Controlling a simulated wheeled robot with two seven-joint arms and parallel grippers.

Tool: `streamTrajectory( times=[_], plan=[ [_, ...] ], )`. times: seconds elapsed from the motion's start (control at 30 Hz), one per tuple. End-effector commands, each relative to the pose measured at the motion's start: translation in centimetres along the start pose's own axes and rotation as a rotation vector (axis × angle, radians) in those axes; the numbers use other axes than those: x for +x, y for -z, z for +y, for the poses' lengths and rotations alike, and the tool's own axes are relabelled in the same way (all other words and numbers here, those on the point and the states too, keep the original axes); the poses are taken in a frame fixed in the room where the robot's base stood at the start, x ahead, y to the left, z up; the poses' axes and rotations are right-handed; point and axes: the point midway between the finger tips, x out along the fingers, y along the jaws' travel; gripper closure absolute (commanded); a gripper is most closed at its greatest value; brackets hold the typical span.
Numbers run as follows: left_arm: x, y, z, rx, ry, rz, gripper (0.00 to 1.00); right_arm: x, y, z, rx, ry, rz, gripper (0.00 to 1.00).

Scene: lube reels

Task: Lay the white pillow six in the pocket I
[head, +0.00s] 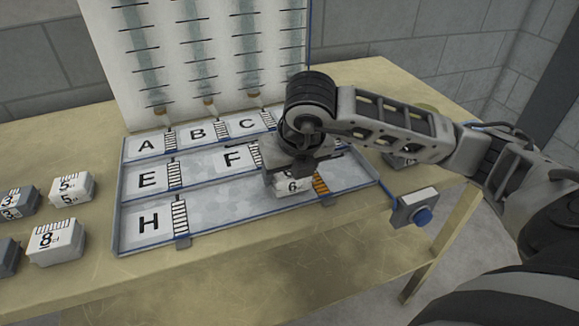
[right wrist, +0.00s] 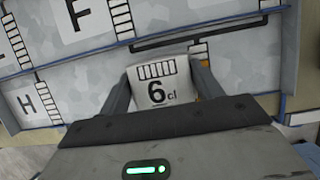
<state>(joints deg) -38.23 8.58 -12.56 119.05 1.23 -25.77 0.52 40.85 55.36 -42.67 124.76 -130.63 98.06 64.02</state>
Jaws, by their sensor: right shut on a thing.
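The white pillow six (head: 292,186) is a small white block marked "6 cl" with a striped band. It shows large in the right wrist view (right wrist: 158,88), between the two fingers. My right gripper (head: 290,174) is shut on it, at the front row of the blue-edged tray (head: 150,250). The block is right of pocket H (head: 150,222), beside an orange striped strip (head: 320,185). The label of pocket I is not visible; my gripper and arm cover that area. I cannot tell whether the block touches the tray floor. My left gripper is not in view.
Pockets A, B, C, E and F fill the rows behind. A white gauge board (head: 200,60) stands at the back. White blocks marked 5 (head: 70,188) and 8 (head: 56,241) sit at the left near dark blocks.

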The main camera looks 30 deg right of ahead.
Motion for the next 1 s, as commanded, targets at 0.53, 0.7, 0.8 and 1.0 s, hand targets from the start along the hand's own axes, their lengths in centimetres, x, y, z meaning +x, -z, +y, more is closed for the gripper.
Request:
streamTrajectory(
  times=[0.53, 0.7, 0.8, 1.0],
  plan=[
    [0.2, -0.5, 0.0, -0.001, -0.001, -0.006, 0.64, 0.5, 0.2, 0.0, 0.001, 0.000, -0.001, 0.13],
    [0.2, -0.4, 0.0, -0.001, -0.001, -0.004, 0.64, 0.5, 0.2, 0.0, 0.001, 0.000, -0.001, 0.13],
    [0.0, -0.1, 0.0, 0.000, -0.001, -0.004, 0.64, 0.2, 0.1, 0.0, 0.001, 0.000, -0.001, 0.13],
    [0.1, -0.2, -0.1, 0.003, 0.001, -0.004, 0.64, -2.3, 0.0, 0.1, 0.001, -0.004, -0.007, 0.13]
  ],
)
